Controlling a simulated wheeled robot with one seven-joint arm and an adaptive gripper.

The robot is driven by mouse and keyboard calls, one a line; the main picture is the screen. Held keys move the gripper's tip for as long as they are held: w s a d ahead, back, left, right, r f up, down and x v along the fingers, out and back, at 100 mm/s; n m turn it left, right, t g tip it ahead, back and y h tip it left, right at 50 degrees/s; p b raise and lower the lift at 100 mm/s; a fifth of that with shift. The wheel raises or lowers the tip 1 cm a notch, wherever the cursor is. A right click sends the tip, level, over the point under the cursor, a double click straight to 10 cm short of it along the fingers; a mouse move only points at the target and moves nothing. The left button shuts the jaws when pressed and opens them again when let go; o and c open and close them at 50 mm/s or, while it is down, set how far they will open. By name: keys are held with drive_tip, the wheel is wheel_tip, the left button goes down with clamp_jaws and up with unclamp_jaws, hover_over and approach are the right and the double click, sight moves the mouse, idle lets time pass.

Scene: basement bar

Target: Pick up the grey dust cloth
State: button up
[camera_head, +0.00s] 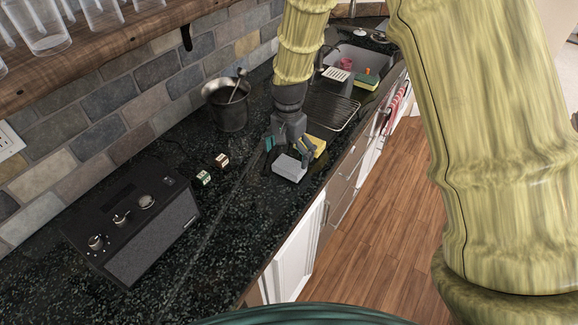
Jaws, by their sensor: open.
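A light grey folded block (290,168), which looks like the grey dust cloth, lies on the dark counter near its front edge. My gripper (285,152) reaches down from above, just behind and over the grey cloth, with its fingers apart. No grip on the cloth shows. I cannot tell whether the fingers touch it. A yellow piece (314,144) lies close behind and to the right of the gripper, partly hidden by it.
A black radio-like box (135,220) stands at the left. Two small blocks, green-white (203,178) and brown-white (221,160), lie left of my gripper. A dark metal bucket (230,112), a wire rack (332,108) and a sink (362,62) are farther back.

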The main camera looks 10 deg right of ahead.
sight(290, 164)
drive_tip(key=shift+s+d+f+p, duration=0.15)
drive_tip(key=shift+f+p, duration=0.35)
drive_tip(key=shift+f, duration=0.3)
drive_tip(key=shift+f+p, duration=0.35)
drive_tip(key=shift+f, duration=0.95)
drive_tip(key=c, duration=0.9)
